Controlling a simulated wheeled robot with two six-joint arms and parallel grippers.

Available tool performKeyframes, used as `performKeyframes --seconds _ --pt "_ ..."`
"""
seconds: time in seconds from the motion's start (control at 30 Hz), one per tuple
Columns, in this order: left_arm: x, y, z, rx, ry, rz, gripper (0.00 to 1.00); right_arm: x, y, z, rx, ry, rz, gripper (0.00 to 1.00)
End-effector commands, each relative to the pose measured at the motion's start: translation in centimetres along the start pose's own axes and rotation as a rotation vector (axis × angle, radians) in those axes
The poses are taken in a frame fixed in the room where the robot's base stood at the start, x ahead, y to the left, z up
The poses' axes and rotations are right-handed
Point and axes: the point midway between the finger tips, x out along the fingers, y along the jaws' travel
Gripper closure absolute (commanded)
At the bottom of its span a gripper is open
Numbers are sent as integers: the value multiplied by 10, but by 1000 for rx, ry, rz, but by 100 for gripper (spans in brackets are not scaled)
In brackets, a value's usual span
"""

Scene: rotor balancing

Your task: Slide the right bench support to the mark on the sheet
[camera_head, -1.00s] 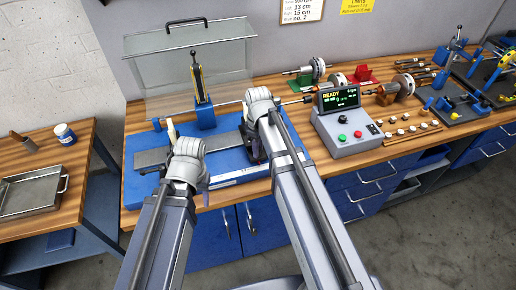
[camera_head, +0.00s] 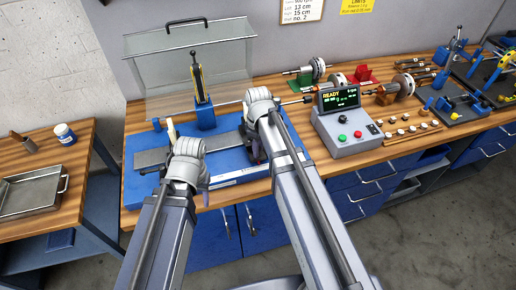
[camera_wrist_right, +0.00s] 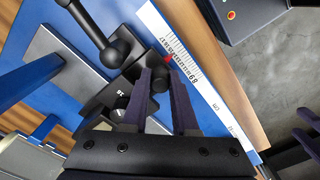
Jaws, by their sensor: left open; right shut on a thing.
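The right bench support (camera_wrist_right: 120,95) is a black block on the blue bench bed, seen in the right wrist view beside a white ruler scale (camera_wrist_right: 193,70). A small red pointer (camera_wrist_right: 168,59) shows at the scale's edge. My right gripper (camera_wrist_right: 161,79) is shut on the support's dark round knob, with a finger on either side. In the head view my right gripper (camera_head: 252,148) is mostly hidden behind its wrist. My left gripper (camera_head: 203,184) is open over the left part of the blue bench (camera_head: 131,189), its fingertips largely hidden.
A clear hinged guard (camera_head: 190,70) stands raised behind the bench. A blue post (camera_head: 205,115) with a yellow-and-black top rises from the bed. A grey console (camera_head: 345,128) reading READY stands right of the bench. Several rotors and tools lie farther right.

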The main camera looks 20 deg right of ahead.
Motion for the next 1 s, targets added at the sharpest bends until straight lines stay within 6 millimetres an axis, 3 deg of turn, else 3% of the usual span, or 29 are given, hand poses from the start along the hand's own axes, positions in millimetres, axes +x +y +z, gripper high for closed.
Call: performKeyframes --seconds 0.33,0.37,0.47,0.77,1.0 --pt "0 0 0 0 0 0 50 0 4 4 1 -1 1 100" --pt "0 0 0 0 0 0 50 0 4 4 1 -2 1 70" --pt "0 0 0 0 0 0 50 0 4 4 1 -1 1 60" --pt "-1 0 0 0 0 0 50 -2 3 3 0 0 0 60" --pt "-17 -2 1 0 0 0 50 -17 3 3 0 0 0 60"
